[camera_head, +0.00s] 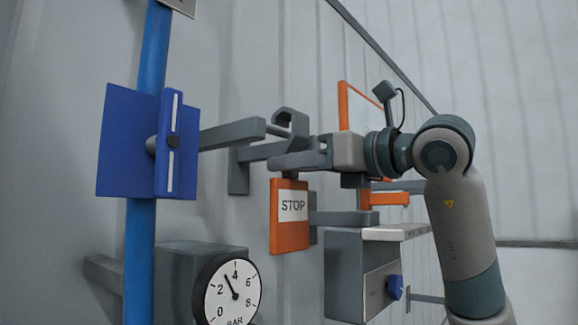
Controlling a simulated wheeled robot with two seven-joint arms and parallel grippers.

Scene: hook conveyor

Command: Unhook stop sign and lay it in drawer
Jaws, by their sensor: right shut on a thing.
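The stop sign (289,237) is an orange plate with a white STOP label, upright in the middle of the view. My right gripper (292,161) reaches in from the right, directly above the sign. It is shut on the sign's top part, and the fingers hide the grip itself. A grey hook-shaped piece (293,122) rises just above the fingers, near the end of a grey bar (232,134). I cannot tell whether the two touch. My left gripper is not in view. I cannot make out a drawer for certain.
A blue pole (138,240) with a blue plate (124,145) stands at left. A round BAR gauge (229,292) is below. A grey box (345,270) with a blue knob (395,287) stands at lower right of the sign. Orange parts (389,199) sit behind my arm.

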